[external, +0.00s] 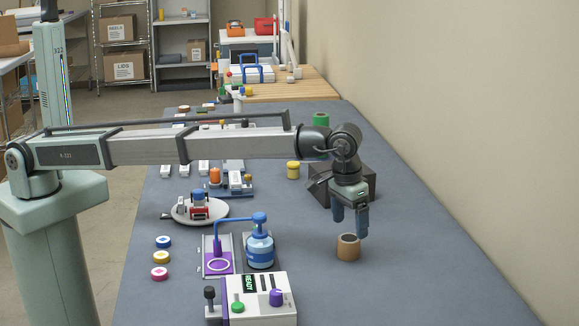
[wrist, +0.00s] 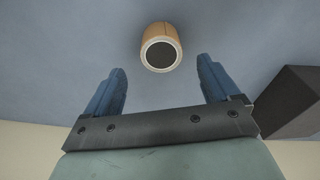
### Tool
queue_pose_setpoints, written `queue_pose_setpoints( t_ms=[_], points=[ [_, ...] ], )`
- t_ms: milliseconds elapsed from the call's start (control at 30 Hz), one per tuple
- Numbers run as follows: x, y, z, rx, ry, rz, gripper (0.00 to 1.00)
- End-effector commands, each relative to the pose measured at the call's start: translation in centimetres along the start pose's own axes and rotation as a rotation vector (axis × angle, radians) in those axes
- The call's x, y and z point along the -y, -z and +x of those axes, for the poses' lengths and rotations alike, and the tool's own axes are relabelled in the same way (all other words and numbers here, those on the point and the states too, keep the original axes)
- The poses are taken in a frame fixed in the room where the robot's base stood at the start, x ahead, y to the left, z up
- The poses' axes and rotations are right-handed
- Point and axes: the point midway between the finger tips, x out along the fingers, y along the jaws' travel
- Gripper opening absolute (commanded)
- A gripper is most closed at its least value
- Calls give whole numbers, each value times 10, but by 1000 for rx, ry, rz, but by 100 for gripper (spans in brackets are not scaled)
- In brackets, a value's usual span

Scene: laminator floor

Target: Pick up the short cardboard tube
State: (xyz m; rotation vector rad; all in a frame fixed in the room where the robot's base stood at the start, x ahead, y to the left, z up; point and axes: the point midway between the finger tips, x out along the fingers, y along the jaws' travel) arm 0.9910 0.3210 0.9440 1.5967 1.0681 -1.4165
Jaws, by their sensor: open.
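The short cardboard tube (external: 348,247) is tan and stands upright on the grey table, toward the right of the external view. In the wrist view the tube (wrist: 161,49) shows its pale rim and dark opening, a little beyond the fingertips. My gripper (external: 350,228) is above the tube with its fingers pointing down. The wrist view shows my gripper (wrist: 161,78) with two blue fingers spread apart and nothing between them. The tube lies roughly centred between the two fingers in that view. Whether a finger touches the tube cannot be told.
A dark box (external: 362,186) stands just behind my gripper; it shows at right in the wrist view (wrist: 294,103). A blue bottle (external: 260,248) and a white machine (external: 262,299) stand to the left. A yellow spool (external: 293,170) stands further back. Table right of the tube is clear.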

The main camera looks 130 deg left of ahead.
Motion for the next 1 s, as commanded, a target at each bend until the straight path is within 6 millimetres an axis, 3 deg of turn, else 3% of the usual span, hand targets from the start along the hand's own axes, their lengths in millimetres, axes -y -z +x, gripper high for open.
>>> queue_pose_setpoints(
  t_ms=[267, 633, 867, 1000],
  points=[
    [1, -1, 16, -1, -1, 0, 89],
    [2, -4, 58, 0, 0, 0, 89],
    [2, -4, 60, -1, -1, 0, 89],
    [2, -4, 60, -1, -1, 0, 77]
  ],
)
